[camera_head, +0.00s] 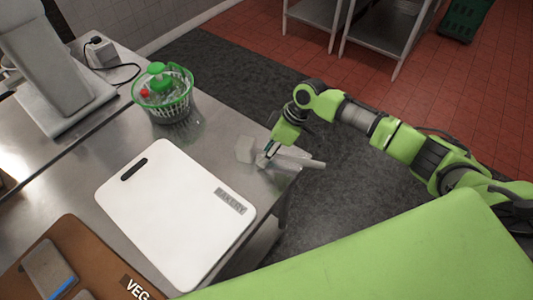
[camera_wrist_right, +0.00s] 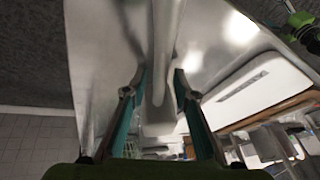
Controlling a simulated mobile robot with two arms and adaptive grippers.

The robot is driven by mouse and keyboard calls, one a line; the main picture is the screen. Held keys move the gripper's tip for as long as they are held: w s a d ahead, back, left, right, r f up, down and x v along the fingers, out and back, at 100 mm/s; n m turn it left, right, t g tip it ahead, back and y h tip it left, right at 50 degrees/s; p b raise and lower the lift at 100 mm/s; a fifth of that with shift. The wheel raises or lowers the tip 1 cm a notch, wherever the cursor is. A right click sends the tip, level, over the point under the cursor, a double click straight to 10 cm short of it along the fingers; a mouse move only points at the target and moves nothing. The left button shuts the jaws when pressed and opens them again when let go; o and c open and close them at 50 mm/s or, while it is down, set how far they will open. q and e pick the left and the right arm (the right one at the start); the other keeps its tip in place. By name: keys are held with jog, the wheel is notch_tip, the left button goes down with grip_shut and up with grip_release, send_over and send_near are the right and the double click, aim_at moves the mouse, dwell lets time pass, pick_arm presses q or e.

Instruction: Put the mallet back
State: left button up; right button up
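The grey mallet (camera_head: 246,150) lies at the right corner of the steel table, its handle reaching right past the table edge. My right gripper (camera_head: 267,158) is down at the mallet, close to its head. In the right wrist view the mallet (camera_wrist_right: 164,60) runs between the two fingers of my right gripper (camera_wrist_right: 160,72). The fingers stand apart, one on each side, with a narrow gap showing; I see no firm grip. My left gripper does not show in the head view.
A white cutting board (camera_head: 170,215) lies left of the mallet on the steel table (camera_head: 215,128). A green-rimmed basket (camera_head: 165,108) stands behind it. Dark floor mat (camera_head: 235,75) lies beyond the table.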

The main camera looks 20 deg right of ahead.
jog(key=b+v, duration=0.2)
jog(key=v, duration=1)
jog(key=shift+r+b, duration=0.2)
jog(key=shift+b, duration=0.2)
